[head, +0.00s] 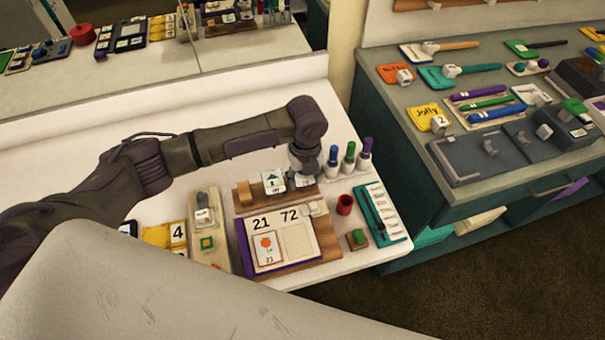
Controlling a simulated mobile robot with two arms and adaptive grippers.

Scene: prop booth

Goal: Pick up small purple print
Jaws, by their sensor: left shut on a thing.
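My left gripper (304,174) reaches in from the left and points down at a wooden card rack (247,197) on the white counter. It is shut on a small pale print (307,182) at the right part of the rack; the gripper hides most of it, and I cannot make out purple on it. I cannot tell whether the print is clear of the rack. Another small white print with a teal mark (274,183) stands in the rack just left of the gripper. My right gripper is not in view.
In front of the rack lies a board marked 21 and 72 (288,222). A crowded teal bench (455,205) is farther right.

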